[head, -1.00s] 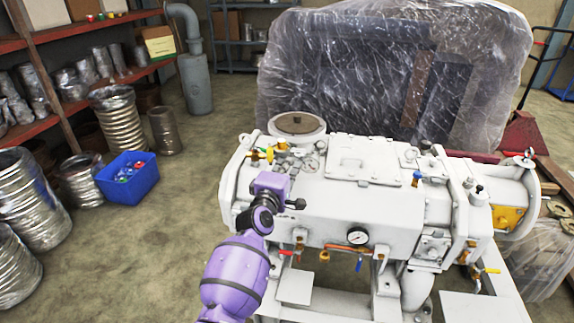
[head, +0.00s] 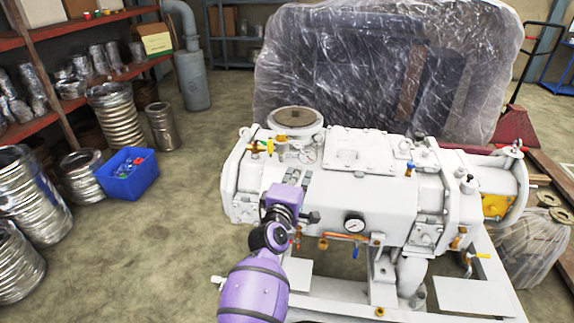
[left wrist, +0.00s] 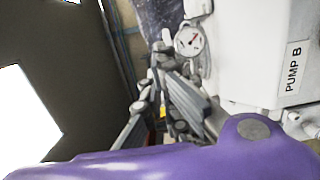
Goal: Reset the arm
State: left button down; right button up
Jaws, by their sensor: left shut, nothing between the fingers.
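The white screw vacuum pump (head: 335,188) stands on its frame in the middle of the head view. My left arm comes in from the bottom, purple and dark. My left gripper (head: 312,217) is in front of the pump's left part, shut and empty; the head view does not show whether it touches the pump. In the left wrist view the grey gripper fingers (left wrist: 180,98) show beside the pressure gauge (left wrist: 190,40) and a "PUMP B" label (left wrist: 291,68). The gauge also shows in the head view (head: 354,223). My right gripper is not in view.
A blue bin (head: 128,178) and metal ducts (head: 30,190) stand at left by a red shelf (head: 70,38). A plastic-wrapped load (head: 385,70) stands behind. Floor between bin and pump is clear.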

pick_arm(q)
jog(key=s+a+f+m+g+y, duration=0.35)
jog(key=s+a+f+m, duration=0.85)
jog(key=s+a+f, duration=0.65)
jog(key=s+a+f+g, duration=0.1)
jog(key=s+a+f, duration=0.2)
jog(key=s, duration=0.7)
jog(key=s+a+f+m+g+y, duration=0.1)
jog(key=s+a+f+g, duration=0.1)
jog(key=s, duration=0.9)
jog(key=s+a+f+m+g+y+p, duration=0.1)
jog(key=s+a+f, duration=0.3)
jog(key=s, duration=0.6)
notch_tip(320, 180, down, 2)
jog(key=shift+s+f+g, duration=0.15)
jog(key=shift+s+g, duration=0.05)
jog(key=shift+g, duration=0.15)
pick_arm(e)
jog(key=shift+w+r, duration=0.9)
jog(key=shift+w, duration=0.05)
pick_arm(q)
jog(key=shift+a+y, duration=0.1)
jog(key=shift+y, duration=0.15)
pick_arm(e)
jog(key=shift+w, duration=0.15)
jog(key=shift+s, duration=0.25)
